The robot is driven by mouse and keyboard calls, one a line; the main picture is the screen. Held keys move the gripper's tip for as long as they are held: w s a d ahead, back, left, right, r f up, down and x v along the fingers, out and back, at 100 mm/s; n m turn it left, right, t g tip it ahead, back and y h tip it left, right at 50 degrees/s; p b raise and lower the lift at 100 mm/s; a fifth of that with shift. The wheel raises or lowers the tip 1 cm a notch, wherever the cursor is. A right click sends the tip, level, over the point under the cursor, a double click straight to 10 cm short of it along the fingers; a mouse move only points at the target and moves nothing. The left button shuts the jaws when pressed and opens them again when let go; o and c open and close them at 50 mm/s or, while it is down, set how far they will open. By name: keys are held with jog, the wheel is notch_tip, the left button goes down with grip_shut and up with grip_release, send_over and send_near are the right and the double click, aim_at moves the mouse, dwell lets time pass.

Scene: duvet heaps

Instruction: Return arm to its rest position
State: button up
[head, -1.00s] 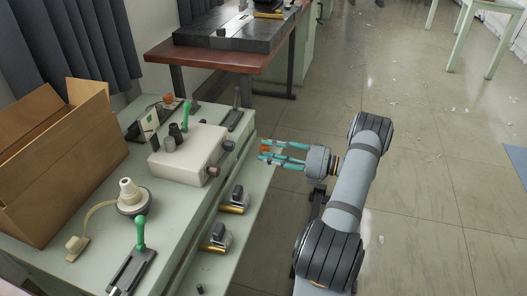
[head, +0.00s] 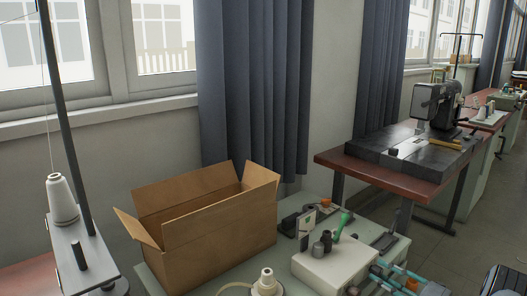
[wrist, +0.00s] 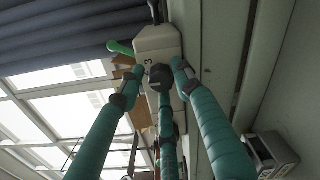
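My gripper (head: 402,280) shows at the bottom right of the head view, with teal fingers beside the right end of the pale control box (head: 335,262). In the wrist view my gripper (wrist: 156,78) has its teal fingers spread apart, with nothing held between them. The pale box (wrist: 158,42) with a dark knob stands beyond the fingertips there. Most of my arm is outside the head view; a dark rounded part of it shows at the lower right corner.
An open cardboard box (head: 215,235) stands on the green bench, left of the control box. A white thread cone (head: 61,200) and a tall post (head: 68,110) are at the left. A red-brown table (head: 400,180) with a sewing machine (head: 436,103) stands behind right.

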jog(key=shift+w+a, duration=0.35)
jog(key=shift+w, duration=0.05)
jog(key=shift+s+d, duration=0.1)
